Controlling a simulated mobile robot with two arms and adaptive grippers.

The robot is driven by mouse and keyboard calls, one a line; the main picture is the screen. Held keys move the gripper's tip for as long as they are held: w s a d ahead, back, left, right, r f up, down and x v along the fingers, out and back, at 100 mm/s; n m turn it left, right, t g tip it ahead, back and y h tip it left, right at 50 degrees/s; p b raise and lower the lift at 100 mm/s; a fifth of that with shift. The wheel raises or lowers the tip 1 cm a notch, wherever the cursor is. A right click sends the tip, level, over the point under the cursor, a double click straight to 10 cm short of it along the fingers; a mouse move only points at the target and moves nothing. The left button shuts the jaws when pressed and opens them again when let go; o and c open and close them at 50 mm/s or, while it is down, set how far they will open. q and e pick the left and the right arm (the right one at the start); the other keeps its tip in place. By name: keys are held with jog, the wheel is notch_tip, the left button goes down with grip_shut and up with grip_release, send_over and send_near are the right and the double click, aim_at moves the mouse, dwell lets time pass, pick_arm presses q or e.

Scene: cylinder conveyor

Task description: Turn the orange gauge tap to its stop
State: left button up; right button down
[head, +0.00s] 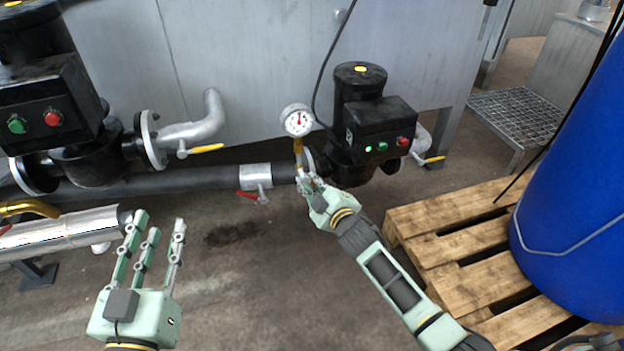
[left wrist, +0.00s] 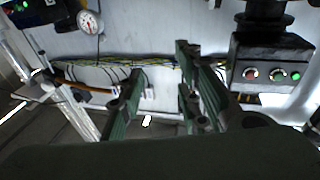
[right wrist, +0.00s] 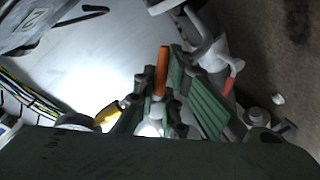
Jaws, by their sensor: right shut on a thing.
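The orange gauge tap (head: 298,146) is below the round white pressure gauge (head: 297,119) on the dark pipe. My right gripper (head: 309,183) is at the tap and shut on it. In the right wrist view the orange tap handle (right wrist: 161,75) stands up between the green fingers; its lower end is hidden by them. The gauge also shows in the left wrist view (left wrist: 90,22). My left gripper (head: 154,238) is open and empty at the lower left, well apart from the tap, with its fingers spread.
A red-handled valve (head: 252,196) sits on the pipe just left of my right gripper. Black pumps (head: 372,130) stand on both sides, with yellow levers (head: 207,148). A wooden pallet (head: 440,222) with a blue drum (head: 580,200) is at the right. The middle floor is clear.

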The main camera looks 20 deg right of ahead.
jog(key=n+p, duration=0.1)
jog(key=r+n+p, duration=0.1)
jog(key=shift+d+n+h, duration=0.2)
jog(key=shift+n+h, duration=0.1)
jog(key=n+p, duration=0.1)
jog(key=n+h, duration=0.1)
jog(key=n, duration=0.1)
jog(key=shift+d+r+p, duration=0.15)
jog(key=shift+r+p, duration=0.25)
pick_arm(q)
jog(key=s+a+f+g+y, duration=0.1)
jog(key=s+a+f+g, duration=0.1)
jog(key=s+f+g, duration=0.3)
jog(key=s+a+f+g+y, duration=0.2)
jog(key=s+f+g, duration=0.4)
jog(key=f, duration=0.7)
jog(key=shift+a+n+g+y, duration=0.3)
jog(key=shift+a, duration=0.4)
pick_arm(e)
jog(key=shift+r+n, duration=0.1)
jog(key=shift+n, duration=0.5)
pick_arm(q)
jog(key=shift+s, duration=0.1)
pick_arm(e)
jog(key=c, duration=1.8)
grip_release()
